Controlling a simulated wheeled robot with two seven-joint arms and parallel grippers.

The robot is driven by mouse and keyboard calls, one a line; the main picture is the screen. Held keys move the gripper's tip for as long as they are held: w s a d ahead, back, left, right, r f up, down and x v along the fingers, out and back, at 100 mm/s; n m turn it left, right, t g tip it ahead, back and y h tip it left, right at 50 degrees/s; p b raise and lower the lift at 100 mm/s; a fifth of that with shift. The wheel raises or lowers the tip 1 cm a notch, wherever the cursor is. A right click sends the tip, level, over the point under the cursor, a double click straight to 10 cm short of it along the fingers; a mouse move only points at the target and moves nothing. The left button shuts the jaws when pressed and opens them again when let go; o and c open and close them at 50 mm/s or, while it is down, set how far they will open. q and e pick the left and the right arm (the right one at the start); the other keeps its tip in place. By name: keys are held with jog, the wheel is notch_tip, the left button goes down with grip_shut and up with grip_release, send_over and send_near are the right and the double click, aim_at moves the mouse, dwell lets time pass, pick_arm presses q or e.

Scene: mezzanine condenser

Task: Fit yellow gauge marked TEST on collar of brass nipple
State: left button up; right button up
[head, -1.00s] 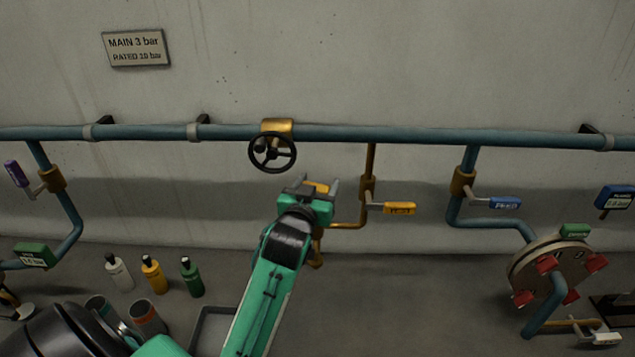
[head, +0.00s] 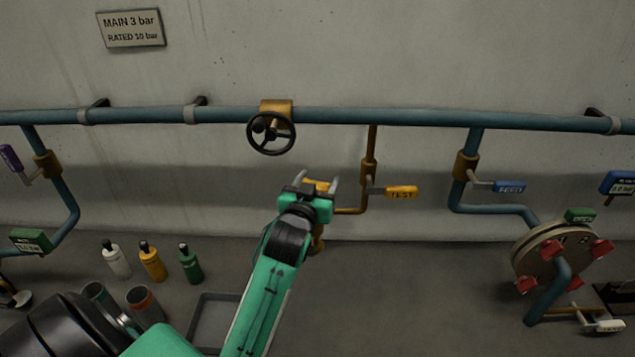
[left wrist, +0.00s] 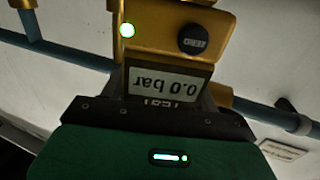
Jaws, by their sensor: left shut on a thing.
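My left gripper (head: 319,183) is shut on the yellow gauge (head: 316,186), of which only a small part shows between the fingers in the head view. In the left wrist view the gauge (left wrist: 218,22) shows a green light, a black ZERO button and an upside-down display reading 0.0 bar, with a partly hidden label by the jaws. A brass pipe (head: 350,211) runs from the wall line to a brass fitting (head: 318,241) beside and below my gripper. My gripper and arm partly hide this fitting, and I cannot make out a collar. My right gripper is not in view.
A black handwheel (head: 271,133) hangs just above my gripper. A yellow TEST lever (head: 401,192) sticks out to the right. Several bottles (head: 152,262) and a grey tray (head: 203,322) stand on the floor at left. A flanged disc (head: 548,252) is at right.

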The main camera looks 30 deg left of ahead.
pick_arm(q)
jog(key=shift+r+p, duration=0.1)
jog(key=shift+p, duration=0.55)
dwell(1.1)
jog(key=shift+f+b, duration=1.45)
jog(key=shift+f, duration=0.95)
jog(key=o, duration=1.6)
jog(key=shift+s+d+f, duration=0.15)
jog(key=shift+s, duration=0.35)
jog(key=shift+r+b+v, duration=0.15)
jog(key=shift+b+v, duration=0.7)
jog(key=shift+v, duration=2.4)
jog(key=shift+r+b+v, duration=0.1)
jog(key=shift+b+v, duration=0.7)
jog(key=shift+v, duration=2.4)
jog(key=shift+f, duration=0.1)
